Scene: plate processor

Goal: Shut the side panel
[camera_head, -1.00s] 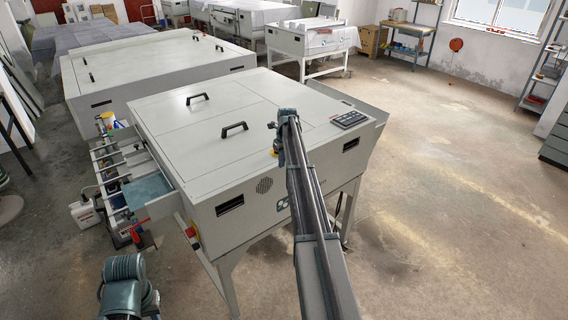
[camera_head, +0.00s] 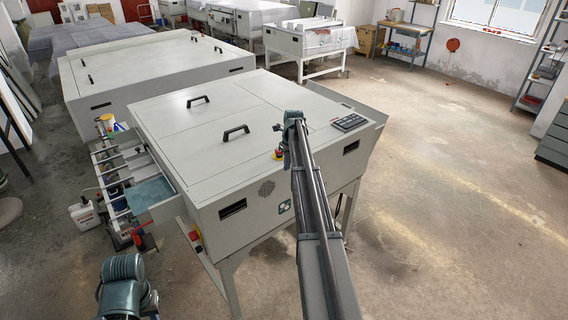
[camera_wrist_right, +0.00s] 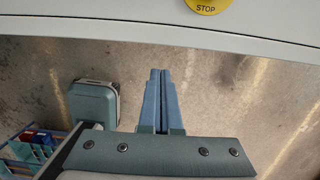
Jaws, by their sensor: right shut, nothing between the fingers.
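The grey plate processor (camera_head: 225,165) stands in the middle of the head view. A ledge-like panel (camera_head: 158,205) with a teal plate on it juts out from its left side. Another grey panel (camera_head: 376,118) slants outward at its right side. I cannot tell which is the side panel. My right arm reaches up to the machine's front edge; its fingertips cannot be made out there. In the right wrist view my right gripper (camera_wrist_right: 160,72) is shut and empty, its tips just below the machine's edge. My left arm shows at the bottom left; its gripper is out of view.
A yellow stop button (camera_wrist_right: 205,4) is at the machine's edge, near my right gripper. A metal rack (camera_head: 115,170) and a white canister (camera_head: 84,215) stand at the left. A second large machine (camera_head: 150,65) is behind. The floor at the right is clear.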

